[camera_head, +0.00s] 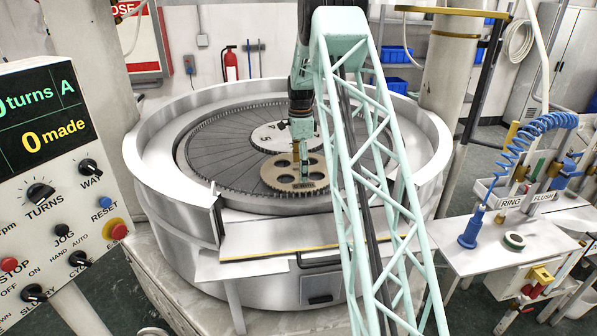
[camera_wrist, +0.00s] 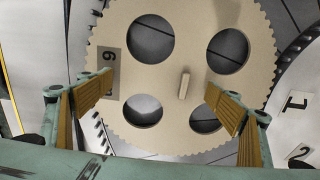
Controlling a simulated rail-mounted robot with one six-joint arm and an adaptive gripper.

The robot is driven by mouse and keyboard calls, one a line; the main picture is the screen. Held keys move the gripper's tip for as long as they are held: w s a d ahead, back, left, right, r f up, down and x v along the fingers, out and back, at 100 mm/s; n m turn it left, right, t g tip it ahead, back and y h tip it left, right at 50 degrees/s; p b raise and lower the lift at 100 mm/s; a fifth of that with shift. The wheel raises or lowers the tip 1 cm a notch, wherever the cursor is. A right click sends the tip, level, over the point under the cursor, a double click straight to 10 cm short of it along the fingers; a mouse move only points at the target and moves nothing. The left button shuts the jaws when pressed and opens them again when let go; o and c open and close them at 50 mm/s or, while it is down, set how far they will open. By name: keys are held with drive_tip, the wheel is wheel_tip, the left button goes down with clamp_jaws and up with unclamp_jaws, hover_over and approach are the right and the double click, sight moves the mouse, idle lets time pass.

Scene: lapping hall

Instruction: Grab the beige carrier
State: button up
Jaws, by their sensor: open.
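The beige carrier (camera_head: 268,174) is a flat toothed disc with several large round holes, lying on the dark lapping plate (camera_head: 225,158). In the wrist view the beige carrier (camera_wrist: 180,25) fills the upper middle, with a small raised peg (camera_wrist: 184,85) near its centre and a grey number label (camera_wrist: 109,72) at its left. My gripper (camera_head: 303,176) is over the carrier. In the wrist view my open gripper (camera_wrist: 160,86) has its two brown-padded fingers on either side of the peg, apart from it. Whether the fingertips touch the disc cannot be told.
A raised metal rim (camera_head: 155,150) surrounds the plate. A pale disc (camera_head: 268,138) lies behind the carrier near the plate's centre. A control panel (camera_head: 55,190) stands at the left, and a side table (camera_head: 480,250) with a blue coiled hose stands at the right.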

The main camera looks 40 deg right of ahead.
clamp_jaws()
idle(0.7)
